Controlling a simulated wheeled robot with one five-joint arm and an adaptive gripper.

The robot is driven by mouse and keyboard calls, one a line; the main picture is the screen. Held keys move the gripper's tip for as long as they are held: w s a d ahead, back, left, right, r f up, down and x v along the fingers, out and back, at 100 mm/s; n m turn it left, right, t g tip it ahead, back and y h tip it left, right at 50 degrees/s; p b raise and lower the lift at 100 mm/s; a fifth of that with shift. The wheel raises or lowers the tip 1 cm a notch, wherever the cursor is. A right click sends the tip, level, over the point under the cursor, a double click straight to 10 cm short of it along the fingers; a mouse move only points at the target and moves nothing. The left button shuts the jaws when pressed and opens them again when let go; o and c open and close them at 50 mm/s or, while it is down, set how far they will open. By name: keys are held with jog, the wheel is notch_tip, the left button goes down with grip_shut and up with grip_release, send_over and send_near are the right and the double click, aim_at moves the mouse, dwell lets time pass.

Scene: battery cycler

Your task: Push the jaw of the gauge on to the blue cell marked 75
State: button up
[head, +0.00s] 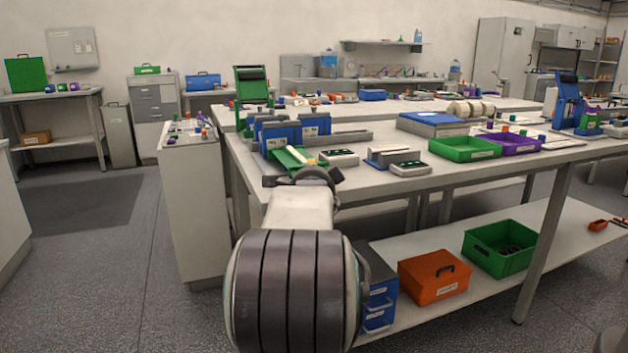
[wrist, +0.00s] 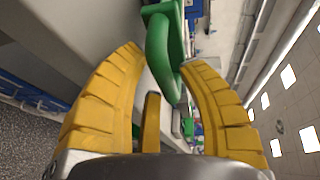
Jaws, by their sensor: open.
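In the head view my arm reaches to the near left end of the long table and hides most of the gripper. A green part (head: 288,158) lies just beyond it, in front of blue blocks (head: 276,134) with small labels. I cannot tell for sure which part is the gauge's jaw. No marking 75 is readable, so the blue cell is not identified.
Small grey devices (head: 339,157) stand right of the gripper on the table (head: 340,184). A green tray (head: 465,149) and a purple tray (head: 511,144) stand farther right. A tall green stand (head: 251,88) is behind. Orange (head: 433,278) and green (head: 500,247) bins sit on the lower shelf.

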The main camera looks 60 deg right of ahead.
jog(key=shift+o, duration=0.2)
grip_shut()
dwell(0.4)
